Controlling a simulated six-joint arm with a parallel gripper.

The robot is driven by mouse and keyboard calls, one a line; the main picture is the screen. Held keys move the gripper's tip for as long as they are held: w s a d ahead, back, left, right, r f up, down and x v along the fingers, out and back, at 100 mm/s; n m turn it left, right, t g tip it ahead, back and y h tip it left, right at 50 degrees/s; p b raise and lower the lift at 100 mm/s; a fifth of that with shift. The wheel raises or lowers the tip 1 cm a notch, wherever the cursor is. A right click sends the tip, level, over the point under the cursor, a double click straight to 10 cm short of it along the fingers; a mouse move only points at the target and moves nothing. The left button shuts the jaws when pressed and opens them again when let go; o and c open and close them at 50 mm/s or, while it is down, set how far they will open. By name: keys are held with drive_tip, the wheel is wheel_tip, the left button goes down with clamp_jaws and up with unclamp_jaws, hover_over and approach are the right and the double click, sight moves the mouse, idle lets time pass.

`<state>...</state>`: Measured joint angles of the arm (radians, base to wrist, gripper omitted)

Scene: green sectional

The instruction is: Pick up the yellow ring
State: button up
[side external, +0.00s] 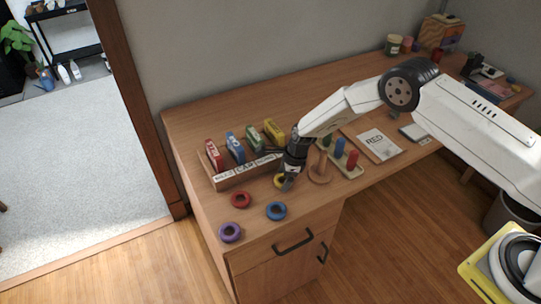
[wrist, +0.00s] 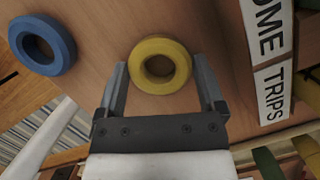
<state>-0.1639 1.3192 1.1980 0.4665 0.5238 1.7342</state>
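The yellow ring (wrist: 183,80) lies flat on the wooden desk in the wrist view, at the upper middle. In the side external view the yellow ring (side external: 279,181) is partly hidden behind my gripper. My gripper (wrist: 162,78) is open, with one finger on each side of the ring. The wrist view shows the ring between the fingertips; I cannot tell whether the fingers touch it. In the side external view my gripper (side external: 288,184) is low over the desk near its front edge.
A blue ring (wrist: 66,50), a red ring (side external: 241,207) and a purple ring (side external: 230,239) lie nearby. A labelled wooden rack (side external: 225,180) with coloured blocks stands behind left. A wooden peg stand (side external: 319,177) and a tray with coloured pegs (side external: 350,172) are close on the right.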

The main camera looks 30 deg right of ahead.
drive_tip(key=c, duration=0.7)
drive_tip(key=shift+r, duration=0.2)
drive_tip(key=shift+r, duration=0.5)
drive_tip(key=s+d+r, duration=0.2)
drive_tip(key=s+r, duration=0.9)
drive_tip(key=s, duration=0.2)
drive_tip(key=shift+s+d+r, duration=0.3)
drive_tip(key=shift+s+d, duration=0.05)
drive_tip(key=shift+s, duration=0.05)
drive_tip(key=shift+w, duration=0.1)
